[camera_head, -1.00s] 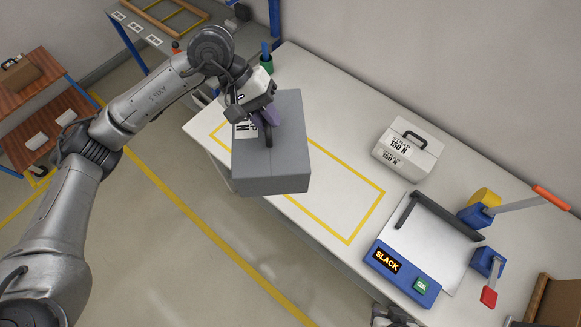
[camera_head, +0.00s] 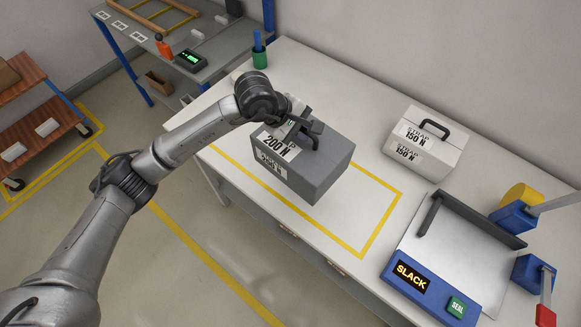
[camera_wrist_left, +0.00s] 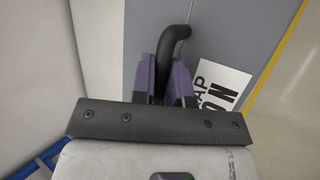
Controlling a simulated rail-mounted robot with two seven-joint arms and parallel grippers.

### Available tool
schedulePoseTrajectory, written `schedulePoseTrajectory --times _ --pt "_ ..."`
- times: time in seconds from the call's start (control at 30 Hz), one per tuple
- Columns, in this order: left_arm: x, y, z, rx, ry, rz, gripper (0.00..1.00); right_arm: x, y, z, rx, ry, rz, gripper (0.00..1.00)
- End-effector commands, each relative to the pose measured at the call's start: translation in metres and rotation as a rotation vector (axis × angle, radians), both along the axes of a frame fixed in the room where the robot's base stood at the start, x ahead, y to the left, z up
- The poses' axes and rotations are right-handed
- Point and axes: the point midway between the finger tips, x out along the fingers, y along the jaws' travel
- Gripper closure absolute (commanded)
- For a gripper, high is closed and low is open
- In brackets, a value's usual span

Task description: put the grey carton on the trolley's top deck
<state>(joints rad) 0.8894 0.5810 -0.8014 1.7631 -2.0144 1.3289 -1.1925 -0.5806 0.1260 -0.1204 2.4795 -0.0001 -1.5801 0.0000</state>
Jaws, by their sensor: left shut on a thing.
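The grey carton (camera_head: 330,170), with a dark handle and white "200 N" labels, is at the left part of the white table in the head view, over the yellow outline. I cannot tell whether its base touches the table. My left gripper (camera_head: 309,131) is at the carton's top, shut on its handle. In the left wrist view the purple fingers (camera_wrist_left: 162,78) are around the dark handle (camera_wrist_left: 176,42), above the grey top. The trolley (camera_head: 32,133) stands at the far left, partly cut off. Its wooden top deck (camera_head: 22,76) is in view. My right gripper is not in view.
A white carton (camera_head: 426,145) and a blue device reading "SLACK" (camera_head: 410,278) are on the table, right. A grey bench (camera_head: 215,48) and green cup (camera_head: 260,58) are behind. The floor between trolley and table is clear.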

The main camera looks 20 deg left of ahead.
Motion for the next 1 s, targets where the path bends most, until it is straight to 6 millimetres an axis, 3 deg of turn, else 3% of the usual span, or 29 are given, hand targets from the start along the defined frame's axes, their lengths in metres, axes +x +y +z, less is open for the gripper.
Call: schedulePoseTrajectory --times 0.1,0.33,0.8,1.0 --pt "0.005 -0.003 -0.01 -0.004 -0.007 0.032 1.0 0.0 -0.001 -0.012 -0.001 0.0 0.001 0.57" --pt "0.014 0.003 -0.022 -0.004 -0.004 0.061 1.0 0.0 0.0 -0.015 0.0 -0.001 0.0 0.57" --pt "0.063 0.064 -0.068 -0.005 -0.003 0.063 1.0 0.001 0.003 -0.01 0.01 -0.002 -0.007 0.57" --pt "0.076 0.081 -0.081 -0.006 -0.005 0.062 1.0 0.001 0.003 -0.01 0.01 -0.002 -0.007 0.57"
